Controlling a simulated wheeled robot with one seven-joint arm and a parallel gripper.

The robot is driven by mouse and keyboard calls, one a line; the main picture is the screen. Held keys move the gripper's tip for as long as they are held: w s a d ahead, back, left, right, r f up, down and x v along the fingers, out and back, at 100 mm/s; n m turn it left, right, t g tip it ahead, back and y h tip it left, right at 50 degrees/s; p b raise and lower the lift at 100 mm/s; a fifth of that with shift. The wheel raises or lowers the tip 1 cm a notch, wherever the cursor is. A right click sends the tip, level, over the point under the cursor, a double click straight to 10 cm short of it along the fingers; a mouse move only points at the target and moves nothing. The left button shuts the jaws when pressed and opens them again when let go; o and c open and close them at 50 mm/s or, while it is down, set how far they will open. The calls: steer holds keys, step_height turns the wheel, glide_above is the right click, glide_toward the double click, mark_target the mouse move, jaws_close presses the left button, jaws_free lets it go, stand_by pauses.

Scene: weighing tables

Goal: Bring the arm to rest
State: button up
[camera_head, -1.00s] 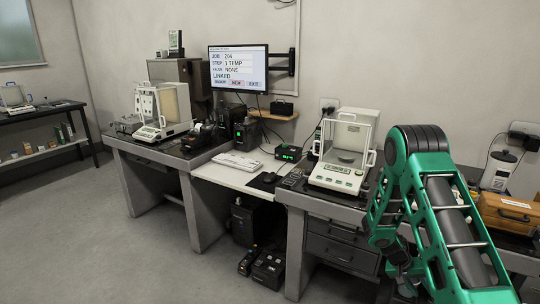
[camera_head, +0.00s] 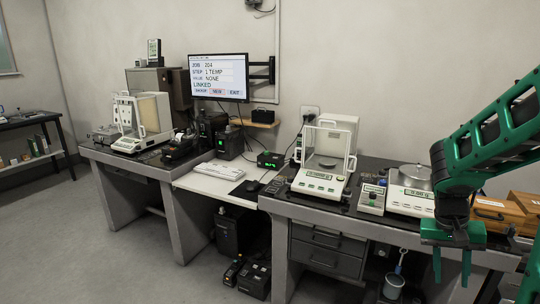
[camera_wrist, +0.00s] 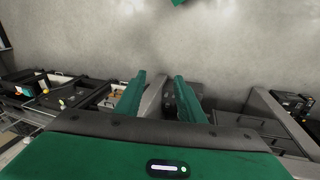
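My green arm (camera_head: 505,130) reaches in from the right edge of the head view and bends down at a dark wrist. My gripper (camera_head: 451,278) hangs in front of the right weighing table (camera_head: 385,233), its two green fingers pointing down. The fingers are apart with nothing seen between them. In the wrist view my gripper (camera_wrist: 160,78) also shows spread fingers and holds nothing that I can see. The arm hides part of the table's right end.
An open-doored balance (camera_head: 322,185), a scale with a round metal lid (camera_head: 416,178) and orange-brown cases (camera_head: 497,212) stand on the right table. A monitor (camera_head: 217,78) hangs on the wall. A bucket (camera_head: 394,284) is below the table. Floor at the left is clear.

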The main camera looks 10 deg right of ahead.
steer(key=s+a+r+y, duration=0.1)
steer(key=s+a+r, duration=0.1)
steer(key=s, duration=0.3)
steer(key=s+a+r+y, duration=0.1)
steer(key=s+a+r, duration=0.1)
steer(key=s, duration=0.3)
steer(key=s+a+r+n+t+y, duration=0.1)
steer(key=s+a+r, duration=0.1)
steer(key=s+a, duration=0.2)
steer(key=shift+s+a, duration=0.3)
steer(key=shift+s, duration=0.25)
